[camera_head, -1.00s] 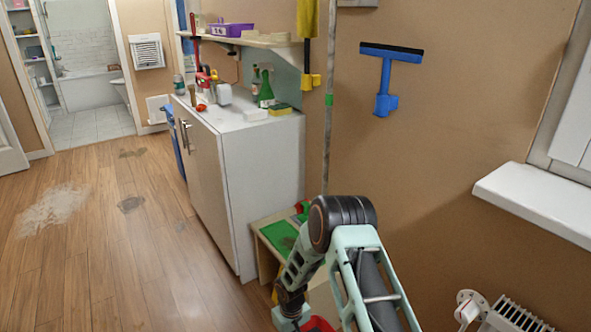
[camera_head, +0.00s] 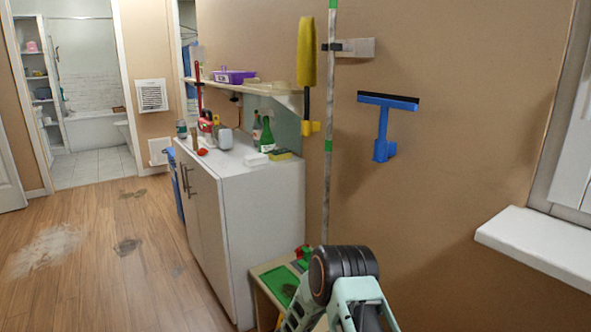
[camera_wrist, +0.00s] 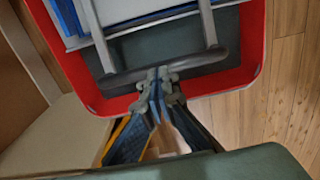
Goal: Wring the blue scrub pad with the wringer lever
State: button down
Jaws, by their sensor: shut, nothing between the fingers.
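In the wrist view, my gripper (camera_wrist: 160,78) is shut, its fingertips at the near side of a grey U-shaped bar (camera_wrist: 208,24), which looks like the wringer lever. I cannot tell whether they touch it. The bar lies over a red-rimmed bucket or tray (camera_wrist: 256,40) with a dark inside. Blue material (camera_wrist: 68,16) shows beside a pale metal frame at the upper left; it may be the blue scrub pad, but most of it is cut off. In the head view my gripper and the wringer are out of frame.
A white cabinet (camera_head: 262,222) with bottles and cleaning items stands left of my arm. A low wooden stand with a green top (camera_head: 278,284) is beside it. A blue squeegee (camera_head: 382,130) hangs on the wall.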

jog(key=shift+f, duration=0.25)
jog(key=shift+f+b, duration=0.15)
jog(key=shift+b, duration=0.2)
jog(key=shift+s+d+f+b, duration=0.1)
jog(key=shift+s+f+b, duration=0.2)
jog(key=shift+b, duration=0.6)
dwell(2.7)
jog(key=shift+w+f+b, duration=0.15)
jog(key=shift+b, duration=0.55)
dwell(2.5)
